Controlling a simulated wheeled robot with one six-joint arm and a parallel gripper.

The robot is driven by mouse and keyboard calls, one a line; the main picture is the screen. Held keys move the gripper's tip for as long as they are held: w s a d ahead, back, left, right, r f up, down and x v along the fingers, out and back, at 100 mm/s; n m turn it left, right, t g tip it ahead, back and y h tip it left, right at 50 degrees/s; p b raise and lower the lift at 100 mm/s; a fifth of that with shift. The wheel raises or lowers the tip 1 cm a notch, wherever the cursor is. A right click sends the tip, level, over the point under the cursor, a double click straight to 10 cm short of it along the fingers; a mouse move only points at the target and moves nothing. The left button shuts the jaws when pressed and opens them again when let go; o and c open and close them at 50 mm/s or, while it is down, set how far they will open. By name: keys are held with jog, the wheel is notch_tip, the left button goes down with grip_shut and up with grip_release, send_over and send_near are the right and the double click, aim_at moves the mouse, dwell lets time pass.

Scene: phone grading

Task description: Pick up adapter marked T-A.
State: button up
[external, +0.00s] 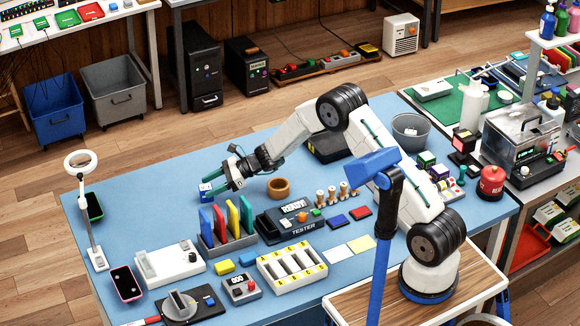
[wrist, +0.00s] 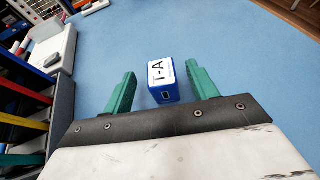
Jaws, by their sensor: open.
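The adapter marked T-A (wrist: 163,81) is a small blue block with a white top and a dark port on its near face. It rests on the blue table. My gripper is open and empty, low over the table.
A brown ring-shaped cup (external: 279,187) stands right of my gripper. A rack of coloured plates (external: 228,226) and a tester (external: 292,222) stand nearer the camera. A ring lamp (external: 80,162) and a phone (external: 94,207) are at the left. The table beyond the adapter is clear.

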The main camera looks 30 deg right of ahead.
aim_at(200, 200)
jog(key=shift+x, duration=2.4)
jog(key=shift+w+f, duration=0.1)
jog(key=c, duration=1.1)
jog(key=shift+o, duration=0.2)
